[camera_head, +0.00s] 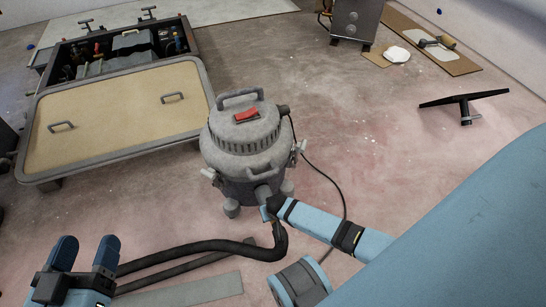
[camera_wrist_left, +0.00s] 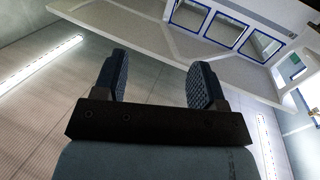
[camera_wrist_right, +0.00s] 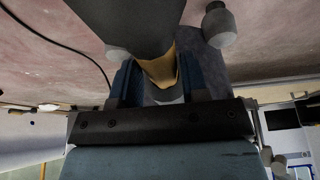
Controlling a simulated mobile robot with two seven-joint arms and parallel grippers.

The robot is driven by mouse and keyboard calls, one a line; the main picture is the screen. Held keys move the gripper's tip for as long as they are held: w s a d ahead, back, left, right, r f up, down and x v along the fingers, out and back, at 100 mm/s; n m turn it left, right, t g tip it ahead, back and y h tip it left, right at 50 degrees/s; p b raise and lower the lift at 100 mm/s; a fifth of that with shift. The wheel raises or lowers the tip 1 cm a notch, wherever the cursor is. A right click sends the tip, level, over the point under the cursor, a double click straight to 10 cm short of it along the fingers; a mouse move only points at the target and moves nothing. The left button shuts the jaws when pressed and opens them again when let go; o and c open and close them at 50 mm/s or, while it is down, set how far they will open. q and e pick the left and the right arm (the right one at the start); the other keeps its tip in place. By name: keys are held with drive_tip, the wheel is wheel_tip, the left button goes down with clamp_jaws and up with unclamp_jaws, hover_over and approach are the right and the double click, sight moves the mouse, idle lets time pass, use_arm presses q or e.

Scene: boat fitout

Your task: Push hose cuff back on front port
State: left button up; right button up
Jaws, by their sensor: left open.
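A grey shop vacuum (camera_head: 246,150) with a red switch stands on the floor in the middle of the head view. Its front port (camera_head: 262,191) faces the camera, low on the body. The black hose (camera_head: 205,247) runs along the floor and bends up below the port. My right gripper (camera_head: 271,208) is at the port and is shut on the yellowish hose cuff (camera_wrist_right: 163,68). The fingers partly hide the cuff, so I cannot tell whether it is seated on the port. My left gripper (camera_head: 85,256) is open and empty at the lower left, left of the hose; its spread fingers show in the left wrist view (camera_wrist_left: 158,82).
A tan hatch panel (camera_head: 120,110) with two handles lies left of the vacuum, by an open tool box (camera_head: 120,48). A black floor nozzle (camera_head: 464,101) lies at the right. A thin black cable (camera_head: 335,185) crosses the floor. Open floor lies behind the vacuum.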

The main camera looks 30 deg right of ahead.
drive_tip(key=o, duration=0.3)
drive_tip(key=shift+w, duration=0.1)
use_arm(q)
drive_tip(key=shift+f, duration=0.1)
drive_tip(key=shift+s+f, duration=0.1)
drive_tip(key=shift+f, duration=0.05)
use_arm(e)
drive_tip(key=shift+s, duration=0.2)
drive_tip(key=shift+f, duration=0.1)
use_arm(q)
wheel_tip(320, 180, up, 8)
drive_tip(key=s+n+t+p, duration=0.1)
drive_tip(key=n+t+p, duration=0.1)
drive_tip(key=p, duration=0.5)
drive_tip(key=shift+s+t, duration=0.25)
drive_tip(key=shift+t, duration=0.35)
use_arm(e)
drive_tip(key=v, duration=1.3)
drive_tip(key=shift+r, duration=0.4)
drive_tip(key=shift+s, duration=0.15)
